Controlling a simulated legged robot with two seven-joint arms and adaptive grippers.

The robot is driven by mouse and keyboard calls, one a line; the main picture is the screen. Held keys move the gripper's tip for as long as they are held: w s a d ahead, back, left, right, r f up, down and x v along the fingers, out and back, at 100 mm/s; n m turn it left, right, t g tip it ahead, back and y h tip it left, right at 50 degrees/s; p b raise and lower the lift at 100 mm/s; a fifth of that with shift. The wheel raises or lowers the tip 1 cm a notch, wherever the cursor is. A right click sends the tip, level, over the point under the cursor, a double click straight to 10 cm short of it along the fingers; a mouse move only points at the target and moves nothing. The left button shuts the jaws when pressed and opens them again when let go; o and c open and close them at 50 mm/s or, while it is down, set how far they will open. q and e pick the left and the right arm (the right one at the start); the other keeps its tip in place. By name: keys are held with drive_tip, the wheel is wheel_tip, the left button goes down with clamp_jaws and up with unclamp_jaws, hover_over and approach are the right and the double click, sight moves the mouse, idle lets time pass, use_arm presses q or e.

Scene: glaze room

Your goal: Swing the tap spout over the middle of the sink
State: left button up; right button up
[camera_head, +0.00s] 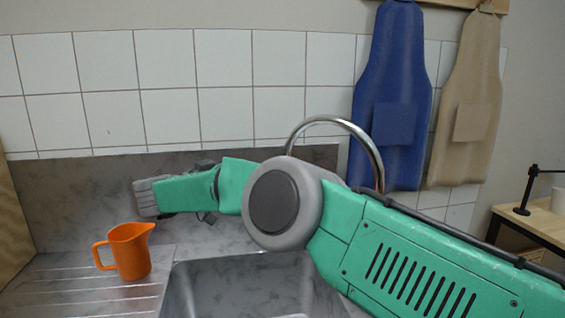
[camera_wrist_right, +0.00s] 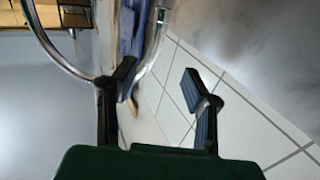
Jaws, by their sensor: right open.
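The tap spout (camera_head: 335,121) is a tall chrome arch behind my right arm in the head view. One leg comes down at the right. The left end goes behind my elbow, so its outlet is hidden. The steel sink basin (camera_head: 235,283) lies below my arm, its right part covered. In the right wrist view the spout (camera_wrist_right: 62,60) curves across the left side. My right gripper (camera_wrist_right: 158,75) is open. Its left finger overlaps the arch there; I cannot tell whether they touch. Nothing is held between the fingers. My left gripper is out of view.
An orange jug (camera_head: 129,252) stands on the ribbed drainer (camera_head: 80,290) left of the basin. A grey splashback (camera_head: 90,185) and white tiles (camera_head: 165,75) are behind. A blue apron (camera_head: 388,85) and a beige apron (camera_head: 470,90) hang on the right. A wooden table (camera_head: 535,222) is far right.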

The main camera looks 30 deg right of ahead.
drive_tip(key=p+x, duration=0.1)
drive_tip(key=x, duration=1.1)
drive_tip(key=shift+d, duration=0.2)
drive_tip(key=shift+a, duration=0.1)
drive_tip(key=shift+s, duration=0.1)
clamp_jaws()
